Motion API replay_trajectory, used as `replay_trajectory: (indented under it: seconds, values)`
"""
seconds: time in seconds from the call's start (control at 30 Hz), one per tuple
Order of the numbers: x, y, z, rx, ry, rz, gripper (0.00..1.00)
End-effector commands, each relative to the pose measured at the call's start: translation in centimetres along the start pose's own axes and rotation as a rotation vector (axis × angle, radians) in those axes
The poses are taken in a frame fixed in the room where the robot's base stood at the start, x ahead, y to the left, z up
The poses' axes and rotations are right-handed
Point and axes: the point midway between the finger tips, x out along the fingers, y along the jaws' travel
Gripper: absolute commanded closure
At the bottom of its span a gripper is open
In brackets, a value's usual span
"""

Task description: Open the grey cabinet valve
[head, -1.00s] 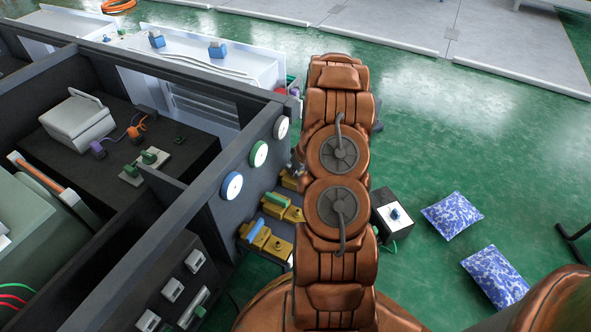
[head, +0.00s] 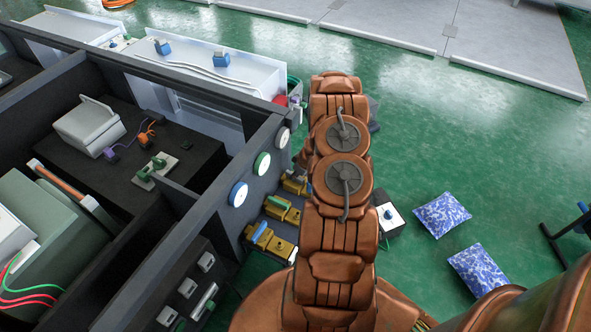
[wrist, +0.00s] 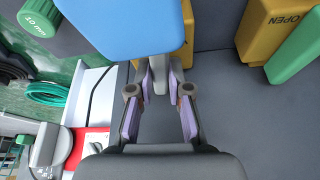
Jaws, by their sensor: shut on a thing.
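A row of yellow valves lies along the dark cabinet wall: one with a blue handle (head: 262,236), one with a green handle (head: 279,201) and a farther one (head: 296,184) partly behind my arm. My gripper (wrist: 161,77) is hidden behind my arm in the head view. In the wrist view its two fingers are shut on a small grey piece (wrist: 159,82), which looks like a valve handle. A large blue block (wrist: 125,25) is just beyond the fingertips and hides part of a yellow body (wrist: 187,38). A green handle (wrist: 297,45) and a yellow body marked OPEN (wrist: 262,28) are at right.
Blue, green and white round dials (head: 262,163) sit on the cabinet wall. A dark box with a white top (head: 388,215) and two blue-white cushions (head: 442,214) lie right of my arm.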

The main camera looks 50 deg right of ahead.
Motion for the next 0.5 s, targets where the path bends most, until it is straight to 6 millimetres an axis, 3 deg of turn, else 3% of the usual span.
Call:
replay_trajectory:
  seconds: [0.03, 0.5]
  values:
    - [-0.69, 0.79, 0.16, 0.0, -0.004, 0.012, 1.0]
    - [-0.39, 0.62, -0.24, -0.132, 0.006, -0.042, 1.0]
